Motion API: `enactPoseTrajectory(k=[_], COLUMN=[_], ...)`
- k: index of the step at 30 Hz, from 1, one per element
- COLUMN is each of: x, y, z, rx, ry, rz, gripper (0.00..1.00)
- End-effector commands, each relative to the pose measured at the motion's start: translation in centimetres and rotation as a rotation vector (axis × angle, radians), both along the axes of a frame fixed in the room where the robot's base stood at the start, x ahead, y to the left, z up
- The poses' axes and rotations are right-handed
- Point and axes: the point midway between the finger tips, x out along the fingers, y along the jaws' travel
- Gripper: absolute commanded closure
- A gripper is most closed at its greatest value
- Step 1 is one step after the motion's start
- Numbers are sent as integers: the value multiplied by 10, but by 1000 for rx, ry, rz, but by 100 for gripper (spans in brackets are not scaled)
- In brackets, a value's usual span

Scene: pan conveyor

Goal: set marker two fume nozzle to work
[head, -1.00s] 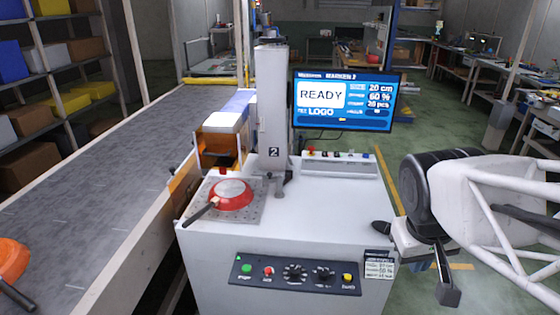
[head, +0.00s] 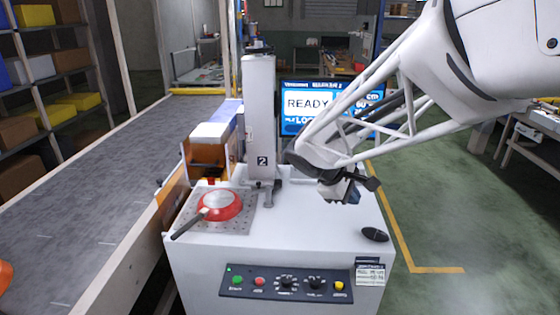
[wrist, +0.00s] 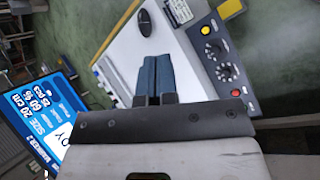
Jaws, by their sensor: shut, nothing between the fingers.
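Marker two (head: 262,120) is a white column labelled 2 on a white cabinet (head: 320,225). A small grey fitting (head: 268,187) stands at the column's foot, beside the plate; it may be the fume nozzle, but its shape is too small to be sure. A red pan (head: 222,205) lies upside down on the perforated plate (head: 240,222), its dark handle pointing front left. My gripper (head: 353,195) is shut and empty above the right part of the cabinet top, right of the fitting. Its blue fingers (wrist: 155,76) are together in the wrist view.
A screen (head: 305,103) reading READY stands behind, partly hidden by my arm. A button panel (head: 285,285) is on the cabinet front. A black mouse (head: 375,234) lies at the top's right edge. An orange-sided box (head: 210,150) and the conveyor (head: 90,200) are left.

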Motion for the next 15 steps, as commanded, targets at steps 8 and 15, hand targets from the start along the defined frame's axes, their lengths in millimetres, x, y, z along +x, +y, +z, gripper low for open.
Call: enactPoseTrajectory(k=[8,15], x=[65,116], y=[45,92], z=[-21,-44], rx=[-180,-335], ry=[62,107], rz=[210,388], gripper=[100,100])
